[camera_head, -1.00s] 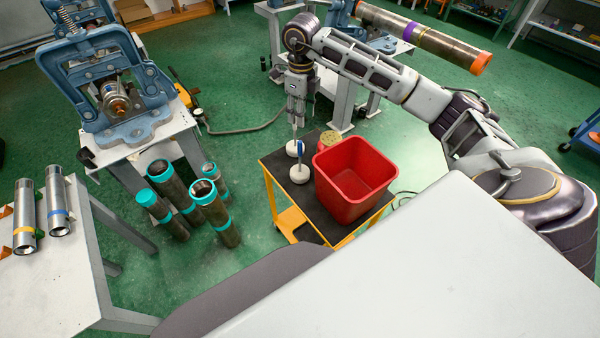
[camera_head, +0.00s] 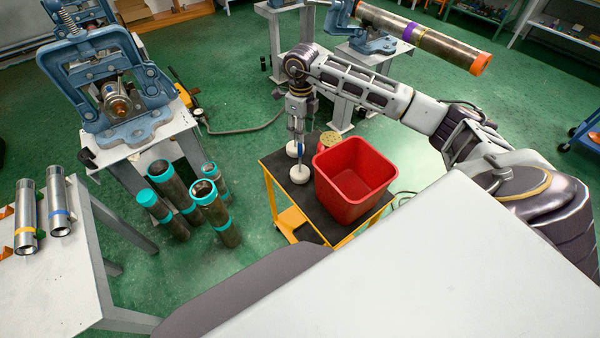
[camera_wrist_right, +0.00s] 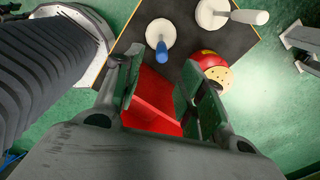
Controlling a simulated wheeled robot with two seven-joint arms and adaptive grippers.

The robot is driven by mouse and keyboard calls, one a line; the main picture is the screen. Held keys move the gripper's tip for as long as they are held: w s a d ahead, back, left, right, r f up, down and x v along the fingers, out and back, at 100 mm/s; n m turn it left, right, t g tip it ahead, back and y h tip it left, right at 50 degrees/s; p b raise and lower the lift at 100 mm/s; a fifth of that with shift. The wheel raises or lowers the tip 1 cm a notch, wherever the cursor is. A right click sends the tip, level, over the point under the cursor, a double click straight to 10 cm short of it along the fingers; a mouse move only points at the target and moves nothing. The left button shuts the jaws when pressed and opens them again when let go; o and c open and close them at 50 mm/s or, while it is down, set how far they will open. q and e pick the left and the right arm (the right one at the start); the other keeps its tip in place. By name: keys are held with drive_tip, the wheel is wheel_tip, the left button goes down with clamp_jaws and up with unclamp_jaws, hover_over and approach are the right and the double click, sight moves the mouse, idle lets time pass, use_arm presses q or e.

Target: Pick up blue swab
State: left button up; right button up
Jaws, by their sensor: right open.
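The blue swab has a blue handle (camera_head: 302,151) standing up from a round white base (camera_head: 299,175) on the dark top of a small yellow cart. In the wrist view the swab (camera_wrist_right: 161,49) appears just beyond the gap between my fingertips. My right gripper (camera_head: 298,135) points down above the swab, close to the top of its handle. It is open and empty, with its fingers (camera_wrist_right: 160,72) apart in the wrist view. Whether a finger touches the handle cannot be told. My left gripper is not in view.
A red bin (camera_head: 355,175) stands on the cart (camera_head: 301,214) just right of the swab. A second white-based swab (camera_wrist_right: 212,13) and a red can with a tan top (camera_wrist_right: 217,77) stand close by. Several teal-banded pipes (camera_head: 212,208) stand on the floor to the left.

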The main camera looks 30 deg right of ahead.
sight(300, 156)
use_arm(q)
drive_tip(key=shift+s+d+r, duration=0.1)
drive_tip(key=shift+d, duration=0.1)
use_arm(e)
drive_tip(key=shift+f, duration=1.15)
drive_tip(key=shift+f, duration=0.55)
drive_tip(key=f, duration=0.1)
drive_tip(key=f+p, duration=0.1)
drive_tip(key=shift+w+f, duration=0.2)
drive_tip(key=shift+f, duration=0.85)
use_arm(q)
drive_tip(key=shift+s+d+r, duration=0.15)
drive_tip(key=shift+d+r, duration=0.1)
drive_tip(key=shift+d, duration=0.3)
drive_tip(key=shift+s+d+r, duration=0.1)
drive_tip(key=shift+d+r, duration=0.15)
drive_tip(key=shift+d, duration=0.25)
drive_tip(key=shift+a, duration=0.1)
